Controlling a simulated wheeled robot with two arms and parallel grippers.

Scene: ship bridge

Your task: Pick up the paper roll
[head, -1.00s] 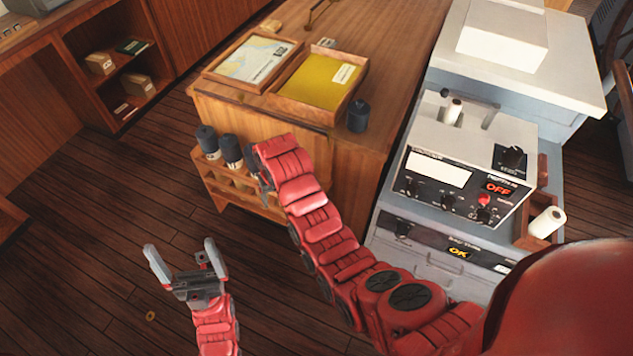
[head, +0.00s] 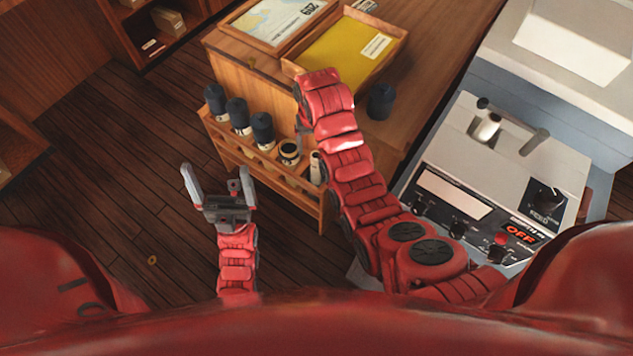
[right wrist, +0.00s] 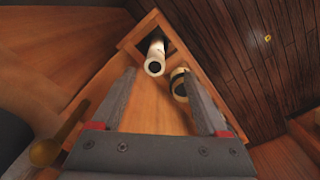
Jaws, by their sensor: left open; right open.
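A white roll with a dark hollow end, which looks like the paper roll (right wrist: 155,58), stands in a corner slot of a wooden rack in the right wrist view. It also shows small at the near end of the rack in the head view (head: 316,168). In the head view the right arm mostly hides that gripper. My left gripper (head: 215,172) is open and empty over the floor.
The wooden rack (head: 265,178) holds several dark-capped bottles (head: 238,115) along the desk side. On the desk are a framed chart (head: 270,18), a yellow tray (head: 335,52) and a dark bottle (head: 381,101). The grey recorder (head: 455,195) stands right. The floor at left is free.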

